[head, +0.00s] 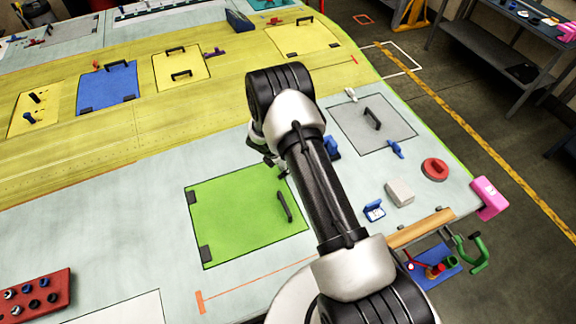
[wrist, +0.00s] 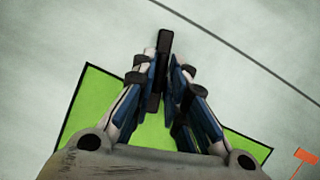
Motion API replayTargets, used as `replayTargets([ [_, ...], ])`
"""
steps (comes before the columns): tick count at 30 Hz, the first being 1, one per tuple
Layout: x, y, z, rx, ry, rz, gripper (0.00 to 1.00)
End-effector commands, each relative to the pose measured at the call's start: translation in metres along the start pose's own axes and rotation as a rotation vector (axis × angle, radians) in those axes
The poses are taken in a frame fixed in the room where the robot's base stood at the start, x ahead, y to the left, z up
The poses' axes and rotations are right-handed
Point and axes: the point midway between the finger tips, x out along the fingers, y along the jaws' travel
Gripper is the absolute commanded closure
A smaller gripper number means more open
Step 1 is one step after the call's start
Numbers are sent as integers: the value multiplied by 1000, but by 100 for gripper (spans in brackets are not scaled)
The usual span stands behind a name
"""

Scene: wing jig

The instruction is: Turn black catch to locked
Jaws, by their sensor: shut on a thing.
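The black catch (wrist: 165,44) is a narrow dark bar in the wrist view. It crosses the edge of the green panel (wrist: 86,88), with its far end over the pale surface outside. My gripper (wrist: 168,68) is shut on the catch, with a blue-and-white finger on either side. In the head view my gripper (head: 272,160) is at the upper right corner of the green panel (head: 235,225), mostly behind my arm. The catch is hardly visible there. Whether it is locked I cannot tell.
A black handle (head: 284,206) stands on the green panel, right of its middle. A grey panel (head: 372,124) with a blue catch (head: 396,149) lies to the right. A grey block (head: 399,192) and a red round piece (head: 435,169) sit near the right edge.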

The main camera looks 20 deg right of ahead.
Motion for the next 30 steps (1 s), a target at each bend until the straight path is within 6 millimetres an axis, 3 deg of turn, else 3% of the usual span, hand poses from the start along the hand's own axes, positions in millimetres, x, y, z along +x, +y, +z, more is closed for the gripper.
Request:
replayTargets([
  [14, 3, 4, 0, 227, -2, -92, 100],
  [24, 0, 3, 0, 246, 0, -101, 100],
  [25, 0, 3, 0, 246, 0, -101, 85],
  [30, 0, 3, 0, 245, 0, -101, 74],
])
